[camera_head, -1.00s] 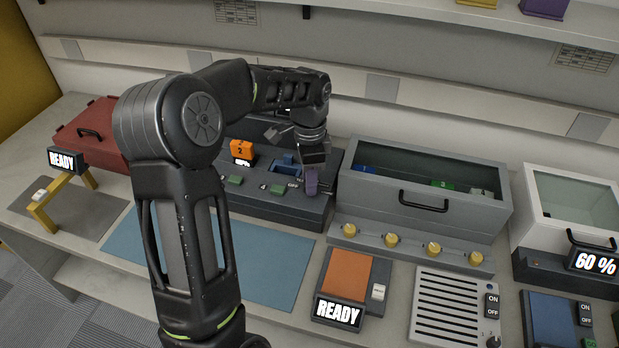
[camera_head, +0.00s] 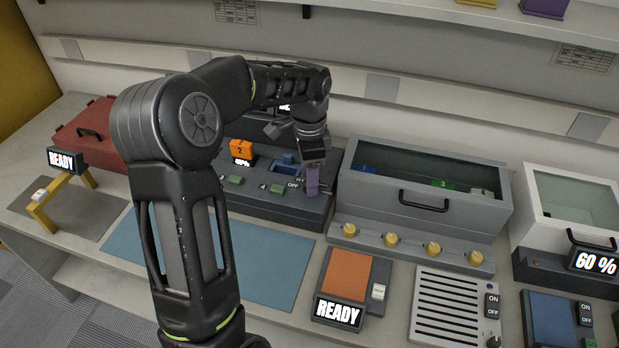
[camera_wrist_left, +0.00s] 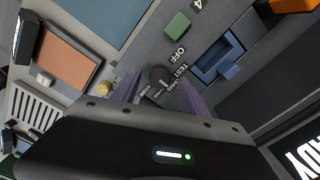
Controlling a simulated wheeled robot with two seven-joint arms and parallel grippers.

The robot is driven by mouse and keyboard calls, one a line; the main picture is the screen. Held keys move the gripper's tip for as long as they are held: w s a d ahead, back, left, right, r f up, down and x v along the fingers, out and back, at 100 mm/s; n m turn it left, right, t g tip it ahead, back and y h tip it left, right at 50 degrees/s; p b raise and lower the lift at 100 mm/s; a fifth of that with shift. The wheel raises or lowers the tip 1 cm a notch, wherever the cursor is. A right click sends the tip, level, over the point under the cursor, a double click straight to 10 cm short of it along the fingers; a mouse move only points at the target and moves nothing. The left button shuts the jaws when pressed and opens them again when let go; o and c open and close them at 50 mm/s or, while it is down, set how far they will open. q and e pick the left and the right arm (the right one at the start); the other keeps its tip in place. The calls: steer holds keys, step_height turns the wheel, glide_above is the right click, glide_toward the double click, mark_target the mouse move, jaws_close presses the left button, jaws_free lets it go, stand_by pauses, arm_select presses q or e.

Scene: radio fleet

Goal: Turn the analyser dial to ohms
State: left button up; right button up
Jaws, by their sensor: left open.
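The analyser (camera_head: 290,207) is a dark console on the bench with green buttons, a blue slot and an orange pack (camera_head: 241,149). Its dark dial (camera_wrist_left: 159,77) shows in the left wrist view, with OFF, TEST and other small labels beside it. I cannot tell clearly where its pointer stands. My left gripper (camera_head: 312,187) is at the console's right end and hides the dial in the head view. In the left wrist view its purple fingers are open, one on each side of the dial. Contact cannot be made out. My right gripper is not in view.
A grey glass-topped case (camera_head: 425,232) with a handle and yellow knobs stands close right of the analyser. An orange panel (camera_head: 347,273) with a READY display is in front. A blue mat (camera_head: 275,265) lies flat and clear. A red case (camera_head: 93,133) stands at the left.

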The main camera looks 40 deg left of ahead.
arm_select(q)
step_height(320, 180, up, 7)
steer(key=shift+f, duration=0.1)
stand_by(0.6)
